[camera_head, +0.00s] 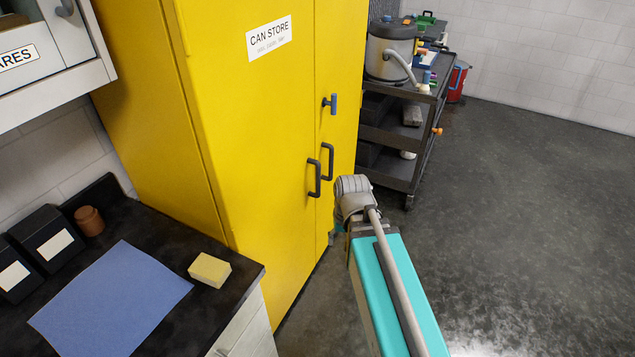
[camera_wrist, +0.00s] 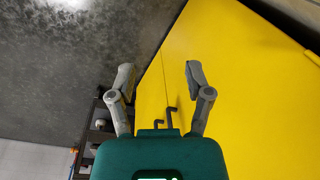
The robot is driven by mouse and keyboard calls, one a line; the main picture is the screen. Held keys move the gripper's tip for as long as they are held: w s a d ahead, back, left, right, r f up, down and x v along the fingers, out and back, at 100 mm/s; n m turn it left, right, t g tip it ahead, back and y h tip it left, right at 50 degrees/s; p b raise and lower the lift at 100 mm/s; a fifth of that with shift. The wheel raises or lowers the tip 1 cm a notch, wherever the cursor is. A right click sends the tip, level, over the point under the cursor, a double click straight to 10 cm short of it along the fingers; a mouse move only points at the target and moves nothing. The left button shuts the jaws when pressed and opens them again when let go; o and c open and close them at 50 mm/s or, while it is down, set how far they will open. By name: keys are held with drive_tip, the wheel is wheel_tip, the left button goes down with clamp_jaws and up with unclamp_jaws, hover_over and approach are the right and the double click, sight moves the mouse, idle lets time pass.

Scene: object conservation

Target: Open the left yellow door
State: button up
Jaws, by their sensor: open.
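The tall yellow cabinet labelled CAN STORE has its left yellow door (camera_head: 270,130) shut, level with the narrower right door (camera_head: 340,60). The left door's dark bar handle (camera_head: 314,177) stands close to the seam, beside the right door's handle (camera_head: 327,160). In the head view my gripper is mostly hidden behind my arm, low in front of the cabinet. In the wrist view my gripper (camera_wrist: 158,72) is open and empty, its fingers spread wide. The left door (camera_wrist: 235,80) fills the right side there, and the dark handles (camera_wrist: 171,116) show between the fingers, apart from them.
A blue-handled latch (camera_head: 331,103) sits on the right door. A dark trolley (camera_head: 400,135) with a grey pot stands right of the cabinet. A black counter (camera_head: 190,295) with a blue mat (camera_head: 110,300) and a yellow sponge (camera_head: 210,269) is at left. Floor (camera_head: 520,200) at right is clear.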

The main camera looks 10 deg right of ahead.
drive_tip(key=w+a+f+m+t+y+b, duration=0.2)
drive_tip(key=w+f+m+y+b, duration=0.3)
drive_tip(key=w+f+b, duration=0.4)
drive_tip(key=m+t+y+b, duration=0.6)
drive_tip(key=m+t+b, duration=0.5)
drive_tip(key=m+b, duration=1.2)
approach(318, 179)
drive_tip(key=s+d+n+b, duration=0.1)
drive_tip(key=s+d, duration=0.1)
drive_tip(key=d, duration=0.1)
drive_tip(key=shift+w+f, duration=0.15)
drive_tip(key=shift+f, duration=0.35)
drive_tip(key=shift+a, duration=0.15)
drive_tip(key=shift+n, duration=0.3)
drive_tip(key=x, duration=1.3)
drive_tip(key=shift+w+a+r, duration=0.2)
drive_tip(key=shift+w+a, duration=0.05)
drive_tip(key=shift+c, duration=0.2)
clamp_jaws()
